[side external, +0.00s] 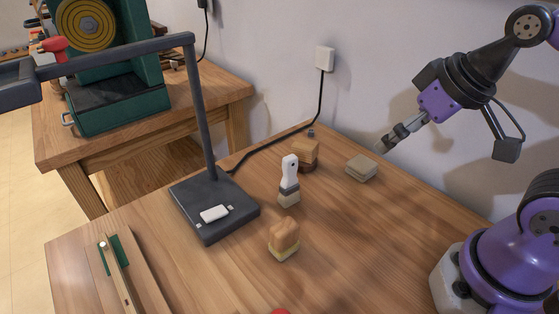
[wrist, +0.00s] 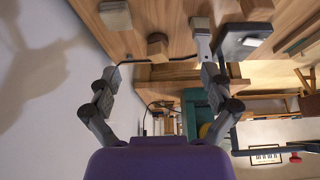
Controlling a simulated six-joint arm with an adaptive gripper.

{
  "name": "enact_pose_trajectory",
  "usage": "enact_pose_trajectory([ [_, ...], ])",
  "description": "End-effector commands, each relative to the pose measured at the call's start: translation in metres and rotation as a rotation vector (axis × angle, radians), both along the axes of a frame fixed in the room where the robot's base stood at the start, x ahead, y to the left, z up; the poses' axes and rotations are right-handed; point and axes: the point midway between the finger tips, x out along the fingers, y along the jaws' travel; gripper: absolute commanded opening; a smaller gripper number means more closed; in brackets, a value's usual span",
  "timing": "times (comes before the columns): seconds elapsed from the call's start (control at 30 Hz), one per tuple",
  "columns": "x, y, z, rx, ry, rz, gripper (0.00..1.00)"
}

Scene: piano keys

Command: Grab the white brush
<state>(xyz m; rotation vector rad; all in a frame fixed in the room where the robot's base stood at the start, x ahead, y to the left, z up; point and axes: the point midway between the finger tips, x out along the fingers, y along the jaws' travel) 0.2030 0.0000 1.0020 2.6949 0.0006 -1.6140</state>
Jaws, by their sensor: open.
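The white brush (side external: 290,172) stands upright on the wooden table, with its white handle up and its grey and tan bristle end down. In the wrist view the brush (wrist: 202,42) shows near the top, just beyond the tip of the right-hand finger. My gripper (side external: 388,143) is in the air above the right part of the table, to the right of the brush and apart from it. In the wrist view my gripper (wrist: 160,73) has its two fingers spread wide with nothing between them.
A wood-topped brush or block (side external: 284,236) stands in front of the brush, and another (side external: 305,153) stands behind it. A grey-tan block (side external: 362,168) lies below my gripper. The dark lamp base (side external: 240,208) with its post is left of the brush.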

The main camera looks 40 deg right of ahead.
Motion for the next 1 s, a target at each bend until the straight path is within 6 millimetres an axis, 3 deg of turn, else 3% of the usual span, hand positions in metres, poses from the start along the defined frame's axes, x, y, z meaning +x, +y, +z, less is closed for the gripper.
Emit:
enact_pose_trajectory([
  [0.27, 0.0, 0.0, 0.0, 0.0, 0.0, 0.0, 0.94],
  [0.33, 0.0, 0.0, 0.0, 0.0, 0.0, -0.001, 0.69],
  [0.37, 0.0, 0.0, 0.0, 0.0, 0.0, -0.001, 0.68],
  [0.8, 0.002, 0.001, 0.002, 0.002, 0.007, 0.0, 0.68],
  [1.0, 0.033, 0.014, 0.018, 0.027, 0.119, -0.006, 0.68],
])
